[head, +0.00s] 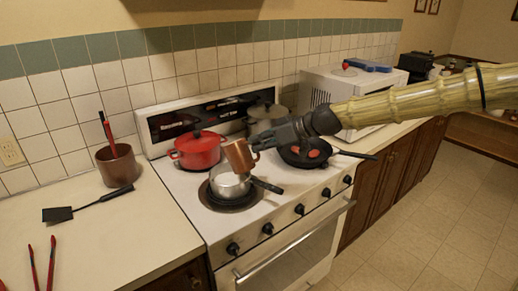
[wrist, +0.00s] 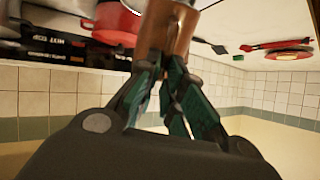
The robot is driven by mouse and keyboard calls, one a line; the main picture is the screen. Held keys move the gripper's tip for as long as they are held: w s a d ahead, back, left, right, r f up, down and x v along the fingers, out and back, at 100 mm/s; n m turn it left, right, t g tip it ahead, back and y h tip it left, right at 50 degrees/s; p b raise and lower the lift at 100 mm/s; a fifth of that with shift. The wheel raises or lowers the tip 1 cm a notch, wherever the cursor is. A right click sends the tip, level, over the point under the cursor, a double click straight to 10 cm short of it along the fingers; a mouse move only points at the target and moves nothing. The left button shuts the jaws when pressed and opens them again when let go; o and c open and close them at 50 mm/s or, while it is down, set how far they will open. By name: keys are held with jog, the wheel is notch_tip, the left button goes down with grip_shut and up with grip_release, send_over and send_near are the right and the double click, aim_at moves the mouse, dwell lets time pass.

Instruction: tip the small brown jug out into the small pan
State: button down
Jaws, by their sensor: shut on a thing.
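The small brown jug (head: 240,157) is held in the air just above the small silver pan (head: 229,185), and it leans somewhat. My gripper (head: 259,143) is shut on the jug from the right side. In the wrist view my gripper's fingers (wrist: 168,72) close around the brown jug (wrist: 166,32), whose far end is cut off by the frame's top edge. The pan sits on the front left burner with its dark handle pointing right. The jug hides part of the pan's opening. I cannot see what is in the jug or any stream from it.
A red pot (head: 198,150) stands behind and left of the pan. A black frying pan (head: 304,154) is at right, and a grey pot (head: 267,115) behind. A brown utensil pot (head: 117,166) and black spatula (head: 88,204) are on the left counter, which has free room.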

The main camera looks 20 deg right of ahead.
aim_at(251, 156)
jog(key=shift+s+d+f+n+t+y+b, duration=0.15)
jog(key=shift+f+t+y+b, duration=0.4)
jog(key=shift+b, duration=2.45)
jog(key=shift+s+d+f+n+t+y+b, duration=0.2)
jog(key=shift+f+t+b, duration=0.5)
jog(key=shift+b, duration=2.3)
jog(key=f+t+y+b, duration=0.1)
jog(key=b, duration=0.8)
jog(key=f+t+y+b, duration=0.1)
jog(key=f+b, duration=0.1)
jog(key=b, duration=0.7)
jog(key=shift+w+a+f+n, duration=0.1)
jog(key=shift+a+f+n, duration=0.15)
jog(key=shift+n, duration=0.1)
jog(key=shift+y+b, duration=0.25)
jog(key=shift+b, duration=0.6)
jog(key=shift+r, duration=0.2)
